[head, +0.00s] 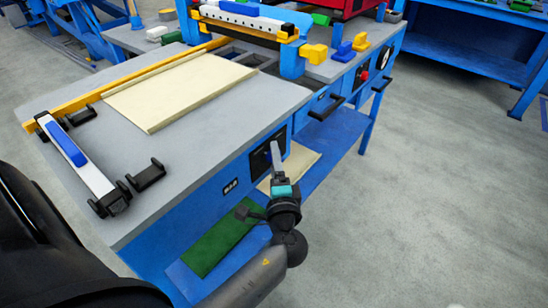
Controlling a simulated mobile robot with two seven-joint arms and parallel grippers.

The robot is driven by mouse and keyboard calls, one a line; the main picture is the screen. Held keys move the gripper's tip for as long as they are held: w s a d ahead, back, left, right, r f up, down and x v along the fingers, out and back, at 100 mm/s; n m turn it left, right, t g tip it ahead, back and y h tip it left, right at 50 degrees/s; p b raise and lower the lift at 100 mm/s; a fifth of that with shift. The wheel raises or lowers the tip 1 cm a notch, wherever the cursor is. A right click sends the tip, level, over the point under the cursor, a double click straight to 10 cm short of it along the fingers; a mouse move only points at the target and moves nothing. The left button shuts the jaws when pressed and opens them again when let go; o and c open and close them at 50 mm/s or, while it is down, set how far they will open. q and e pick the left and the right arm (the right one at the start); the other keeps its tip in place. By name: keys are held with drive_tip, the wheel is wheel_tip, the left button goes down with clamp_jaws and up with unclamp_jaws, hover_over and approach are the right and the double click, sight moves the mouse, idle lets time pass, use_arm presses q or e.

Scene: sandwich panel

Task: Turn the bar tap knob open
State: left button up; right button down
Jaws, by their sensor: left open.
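My left gripper (276,158) reaches up from the bottom of the head view to the front face of the workbench. It is open, and its grey fingers are in front of a black square plate (257,158) on the blue front. The fingers cover part of this plate, and I cannot make out a tap knob there or whether they touch one. Farther along the front, another black plate (361,77) carries a round light dial. My right gripper is not in view.
A cream panel (180,90) lies on the grey bench top (200,145) beside a yellow rail (125,82). A clamp bar with a blue handle (67,145) is at the left. Black handles (327,109) jut from the front. A green sheet (220,238) lies on the lower shelf. Floor at right is clear.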

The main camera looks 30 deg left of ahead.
use_arm(q)
drive_tip(key=shift+c, duration=1.2)
clamp_jaws()
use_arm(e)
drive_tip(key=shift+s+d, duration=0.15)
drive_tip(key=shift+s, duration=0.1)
use_arm(q)
drive_tip(key=shift+r, duration=0.1)
